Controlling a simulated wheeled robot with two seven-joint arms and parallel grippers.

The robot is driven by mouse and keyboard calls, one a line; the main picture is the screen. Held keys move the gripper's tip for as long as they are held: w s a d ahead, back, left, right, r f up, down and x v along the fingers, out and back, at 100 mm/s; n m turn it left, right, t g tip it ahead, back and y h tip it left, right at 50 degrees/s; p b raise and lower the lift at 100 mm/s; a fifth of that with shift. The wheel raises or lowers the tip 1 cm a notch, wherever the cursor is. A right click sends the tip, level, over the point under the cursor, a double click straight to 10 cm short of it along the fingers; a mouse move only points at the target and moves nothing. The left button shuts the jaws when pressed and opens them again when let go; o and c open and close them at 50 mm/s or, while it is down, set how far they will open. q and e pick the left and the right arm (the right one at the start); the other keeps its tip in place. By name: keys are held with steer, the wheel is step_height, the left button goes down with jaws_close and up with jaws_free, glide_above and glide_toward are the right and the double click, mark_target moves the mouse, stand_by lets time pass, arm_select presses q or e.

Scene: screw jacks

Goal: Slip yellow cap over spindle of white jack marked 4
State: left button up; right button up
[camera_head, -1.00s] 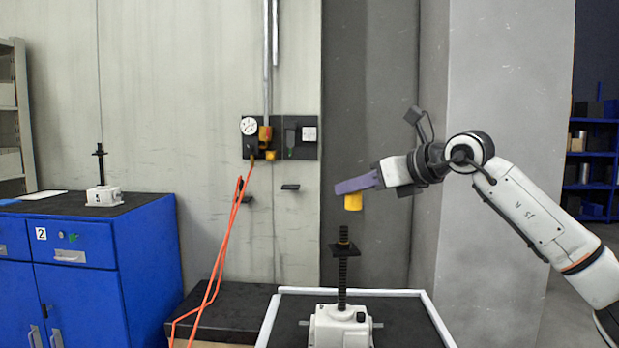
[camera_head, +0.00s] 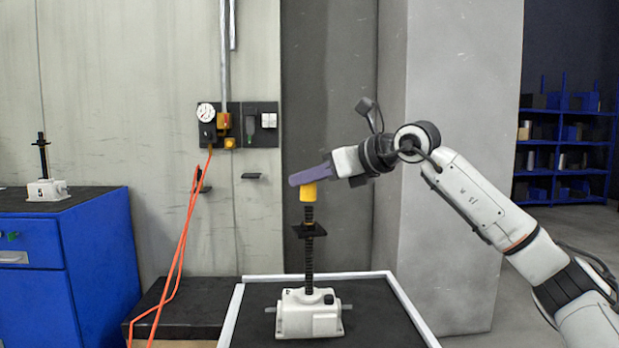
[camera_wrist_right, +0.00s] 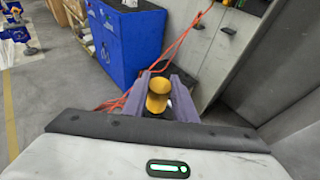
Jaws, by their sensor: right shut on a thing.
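The yellow cap (camera_head: 308,193) is held between the purple fingers of my right gripper (camera_head: 306,176), which is shut on it. The cap hangs upright, directly above the dark threaded spindle (camera_head: 309,262) in the head view. Its lower rim is at or just above the spindle top; I cannot tell whether they touch. The white jack (camera_head: 308,313) stands upright, with a black square plate (camera_head: 309,231) partway up its spindle. No number 4 is readable on it. In the right wrist view the cap (camera_wrist_right: 158,94) sits between both fingers. My left gripper is not in view.
The white jack stands on a dark surface with a pale raised rim (camera_head: 400,300). A blue cabinet (camera_head: 95,265) at left carries another white jack (camera_head: 47,190). Orange hoses (camera_head: 184,245) hang from a wall panel (camera_head: 240,125). The space around the spindle is clear.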

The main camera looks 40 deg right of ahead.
mark_target(314, 192)
steer(key=shift+f+b, duration=1.05)
steer(key=shift+f, duration=0.65)
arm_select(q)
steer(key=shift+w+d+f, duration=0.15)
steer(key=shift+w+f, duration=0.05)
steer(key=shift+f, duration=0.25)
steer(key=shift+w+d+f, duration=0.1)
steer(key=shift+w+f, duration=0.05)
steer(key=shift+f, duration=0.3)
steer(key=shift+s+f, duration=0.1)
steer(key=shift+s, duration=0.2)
arm_select(e)
steer(key=o, duration=1.1)
arm_select(q)
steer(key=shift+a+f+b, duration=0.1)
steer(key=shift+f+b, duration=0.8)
steer(key=shift+b, duration=0.45)
arm_select(e)
steer(key=v, duration=1)
steer(key=shift+s, duration=0.1)
